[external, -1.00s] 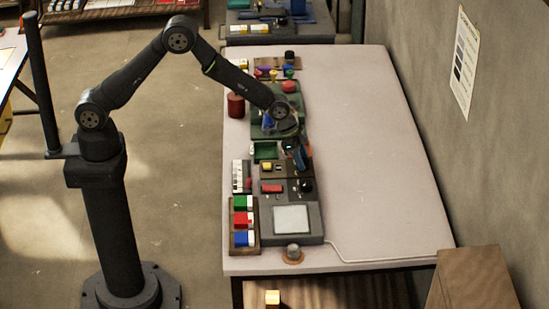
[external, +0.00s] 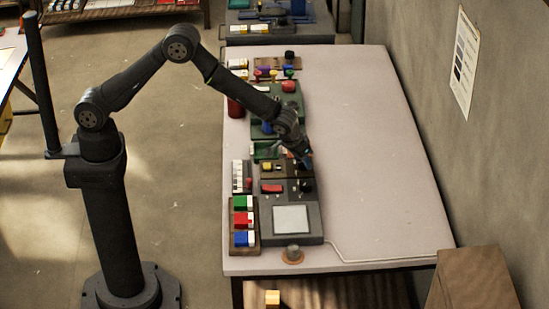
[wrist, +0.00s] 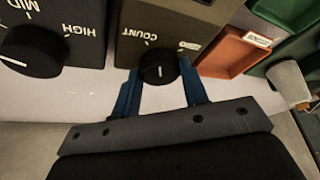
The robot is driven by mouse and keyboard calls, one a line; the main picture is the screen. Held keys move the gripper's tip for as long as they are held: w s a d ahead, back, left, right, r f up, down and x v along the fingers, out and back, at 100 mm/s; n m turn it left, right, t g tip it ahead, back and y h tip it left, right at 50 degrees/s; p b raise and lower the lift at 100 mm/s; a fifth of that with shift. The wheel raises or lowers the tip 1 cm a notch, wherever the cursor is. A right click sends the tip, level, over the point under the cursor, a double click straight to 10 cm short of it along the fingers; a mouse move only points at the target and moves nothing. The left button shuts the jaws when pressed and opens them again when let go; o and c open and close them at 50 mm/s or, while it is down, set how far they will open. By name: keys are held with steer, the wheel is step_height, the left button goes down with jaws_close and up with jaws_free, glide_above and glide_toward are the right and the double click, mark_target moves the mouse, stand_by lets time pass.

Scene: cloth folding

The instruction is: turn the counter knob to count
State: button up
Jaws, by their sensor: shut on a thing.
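The counter knob (wrist: 158,70) is a round black knob with a white pointer line, on the edge of a dark box (wrist: 175,22) in the wrist view. The white word COUNT is printed on the box beside the knob, and a second, blurred label is to its right. My gripper (wrist: 160,84) has its blue fingers on either side of the knob and is shut on it. In the external view my gripper (external: 304,158) is low over the right end of the dark brown box (external: 270,167); it hides the knob there.
A second black knob (wrist: 33,50) marked MID and HIGH is close on the left in the wrist view. An orange-red tray (wrist: 230,52) and a grey cylinder (wrist: 288,82) are to the right. The table's right side (external: 365,150) is clear.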

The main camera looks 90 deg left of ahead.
steer(key=shift+w+d+n+g+y, duration=0.1)
steer(key=shift+n+g+y, duration=0.2)
steer(key=shift+n, duration=0.8)
steer(key=shift+w+d+n+g+y, duration=0.15)
steer(key=shift+n+g, duration=0.25)
steer(key=shift+n, duration=0.7)
steer(key=shift+s+a, duration=0.1)
steer(key=shift+s, duration=0.05)
steer(key=o, duration=1)
steer(key=v, duration=1.7)
steer(key=shift+d+r, duration=0.15)
steer(key=shift+d, duration=0.1)
steer(key=x, duration=1.7)
steer(key=shift+a, duration=0.25)
